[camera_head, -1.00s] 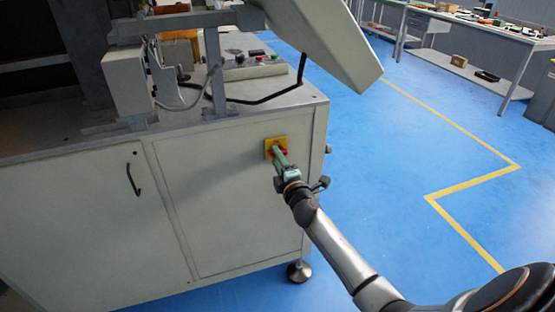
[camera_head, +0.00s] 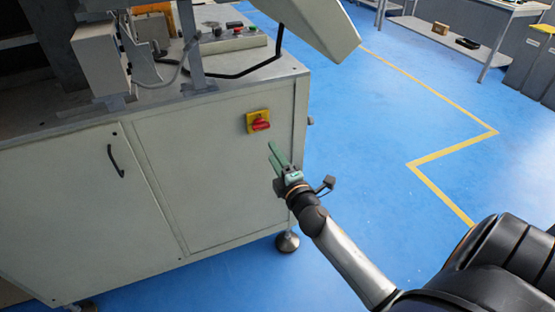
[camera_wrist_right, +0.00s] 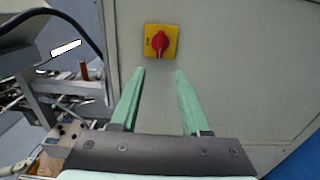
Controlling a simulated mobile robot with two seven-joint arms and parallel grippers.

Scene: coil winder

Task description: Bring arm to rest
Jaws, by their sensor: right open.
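My right gripper (camera_head: 278,154) has green fingers and is in front of the machine cabinet, below and right of the red rotary switch (camera_head: 260,121) on its yellow plate. In the right wrist view the two fingers (camera_wrist_right: 158,78) are apart with nothing between them. The switch (camera_wrist_right: 160,42) shows beyond the fingertips, clear of them. My right arm (camera_head: 345,258) comes in from the lower right. My left gripper is not in view.
The grey machine cabinet (camera_head: 205,175) fills the left, with a black door handle (camera_head: 115,161) and a control panel (camera_head: 235,40) on top. Blue floor (camera_head: 370,110) with a yellow line lies free to the right. A workbench (camera_head: 492,55) stands at the back right.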

